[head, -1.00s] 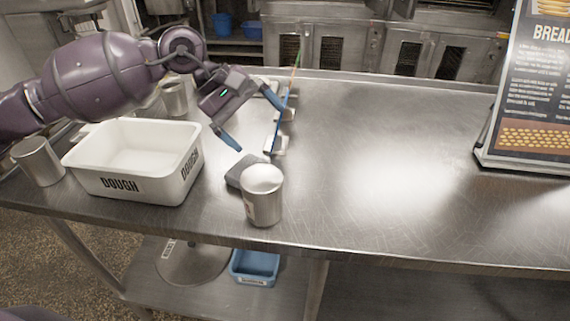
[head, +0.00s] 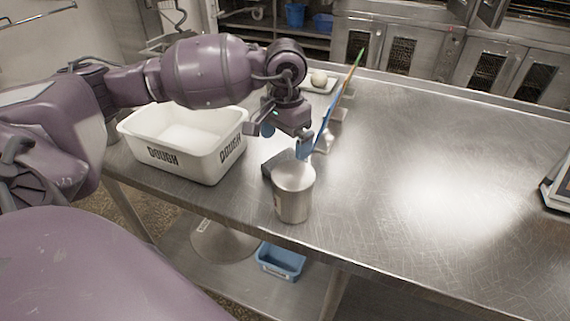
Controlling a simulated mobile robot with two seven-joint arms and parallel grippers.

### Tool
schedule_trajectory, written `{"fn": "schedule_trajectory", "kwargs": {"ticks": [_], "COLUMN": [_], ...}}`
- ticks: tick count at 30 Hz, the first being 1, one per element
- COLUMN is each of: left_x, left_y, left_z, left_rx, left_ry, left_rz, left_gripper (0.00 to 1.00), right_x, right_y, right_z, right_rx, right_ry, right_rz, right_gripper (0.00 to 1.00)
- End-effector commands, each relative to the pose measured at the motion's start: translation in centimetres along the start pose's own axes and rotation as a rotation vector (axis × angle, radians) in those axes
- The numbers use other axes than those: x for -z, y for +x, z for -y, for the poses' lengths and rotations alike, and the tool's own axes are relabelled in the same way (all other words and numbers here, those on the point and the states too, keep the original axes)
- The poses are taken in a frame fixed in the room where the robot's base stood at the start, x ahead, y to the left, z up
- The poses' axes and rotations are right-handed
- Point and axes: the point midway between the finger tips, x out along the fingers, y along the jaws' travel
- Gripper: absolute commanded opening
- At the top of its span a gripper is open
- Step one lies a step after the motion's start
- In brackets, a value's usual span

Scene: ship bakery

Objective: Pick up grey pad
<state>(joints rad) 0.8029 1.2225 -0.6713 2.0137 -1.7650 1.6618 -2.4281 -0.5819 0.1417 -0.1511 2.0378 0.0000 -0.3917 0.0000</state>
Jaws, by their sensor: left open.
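The grey pad (head: 268,166) lies on the steel table, just behind and to the left of a metal can. Only part of it shows, as the can hides its right side. My left gripper (head: 285,142) is open and points down above the pad, with its fingers spread and nothing between them. I cannot tell how high the fingertips are over the pad. My right gripper is not in view.
The metal can (head: 293,198) stands close in front of the pad. A white dough tub (head: 185,165) is to the left. A thin coloured stick (head: 340,92) rises just right of the gripper. A small tray (head: 318,88) with a pale ball sits behind.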

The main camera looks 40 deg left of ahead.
Motion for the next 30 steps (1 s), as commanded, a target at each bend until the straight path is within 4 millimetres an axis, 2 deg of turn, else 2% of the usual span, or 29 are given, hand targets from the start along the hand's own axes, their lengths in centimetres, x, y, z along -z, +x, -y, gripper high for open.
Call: {"fn": "schedule_trajectory", "kwargs": {"ticks": [3,8,18,28,30], "left_x": [0.0,0.0,0.1,0.1,0.1], "left_y": [1.1,1.9,6.1,6.6,6.6], "left_z": [-0.1,0.0,0.4,0.4,0.4], "left_rx": [-0.001,-0.002,-0.002,-0.001,-0.001], "left_ry": [0.0,-0.001,-0.002,-0.001,-0.001], "left_rz": [0.001,0.001,0.001,0.0,0.0], "left_gripper": [0.99,0.99,0.99,0.99,0.9], "right_x": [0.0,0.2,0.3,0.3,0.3], "right_y": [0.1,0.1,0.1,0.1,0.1], "right_z": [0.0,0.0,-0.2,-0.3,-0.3], "right_rx": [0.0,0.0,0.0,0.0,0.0], "right_ry": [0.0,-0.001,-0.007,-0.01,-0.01], "right_rz": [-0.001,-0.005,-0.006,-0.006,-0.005], "right_gripper": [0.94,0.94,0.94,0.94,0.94]}}
